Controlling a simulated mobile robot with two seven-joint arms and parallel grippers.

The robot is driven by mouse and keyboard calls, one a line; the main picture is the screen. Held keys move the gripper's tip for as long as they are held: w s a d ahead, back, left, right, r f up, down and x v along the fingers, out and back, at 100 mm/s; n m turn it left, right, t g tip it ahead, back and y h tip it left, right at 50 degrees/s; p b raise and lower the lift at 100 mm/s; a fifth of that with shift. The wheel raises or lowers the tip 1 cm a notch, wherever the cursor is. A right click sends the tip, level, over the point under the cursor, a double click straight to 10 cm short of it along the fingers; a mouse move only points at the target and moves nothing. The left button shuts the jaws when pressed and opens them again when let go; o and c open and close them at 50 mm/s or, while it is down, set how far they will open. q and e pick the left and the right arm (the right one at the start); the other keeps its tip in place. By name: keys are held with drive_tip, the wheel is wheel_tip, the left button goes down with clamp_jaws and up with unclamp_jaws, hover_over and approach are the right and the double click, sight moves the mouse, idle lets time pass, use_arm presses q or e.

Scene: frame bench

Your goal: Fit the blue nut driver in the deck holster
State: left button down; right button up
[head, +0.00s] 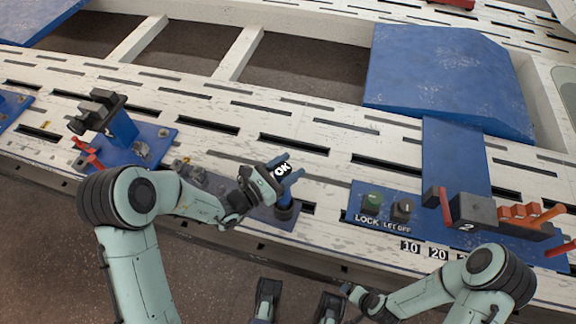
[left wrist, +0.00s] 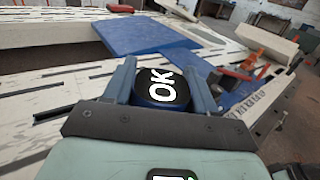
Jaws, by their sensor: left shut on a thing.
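My left gripper (head: 285,171) is shut on the blue nut driver (head: 284,169), whose dark round end is marked OK. In the left wrist view this end (left wrist: 162,88) sits between the two fingers. Blue shows below the fingers in the head view. Just under it is a dark round collar (head: 285,212) on a blue plate, which looks like the deck holster. I cannot tell how far the driver is inside it.
The bench deck (head: 330,166) is white and slotted. A blue plate with LOCK and LET OFF buttons (head: 373,201) and an orange-handled device (head: 519,213) stands right. A blue post with a dark clamp (head: 97,108) stands left. A large blue panel (head: 445,80) lies behind.

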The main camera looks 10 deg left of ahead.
use_arm(q)
drive_tip(key=shift+f+b, duration=1.95)
drive_tip(key=shift+f, duration=1)
use_arm(e)
drive_tip(key=shift+s+d+x, duration=0.15)
drive_tip(key=shift+d+x, duration=0.05)
drive_tip(key=shift+x, duration=0.85)
drive_tip(key=shift+s+d+x, duration=0.1)
drive_tip(key=shift+d+x, duration=0.1)
drive_tip(key=shift+x, duration=0.8)
use_arm(q)
drive_tip(key=shift+c, duration=1.3)
unclamp_jaws()
use_arm(e)
drive_tip(key=shift+f, duration=0.15)
use_arm(q)
drive_tip(key=shift+f, duration=0.1)
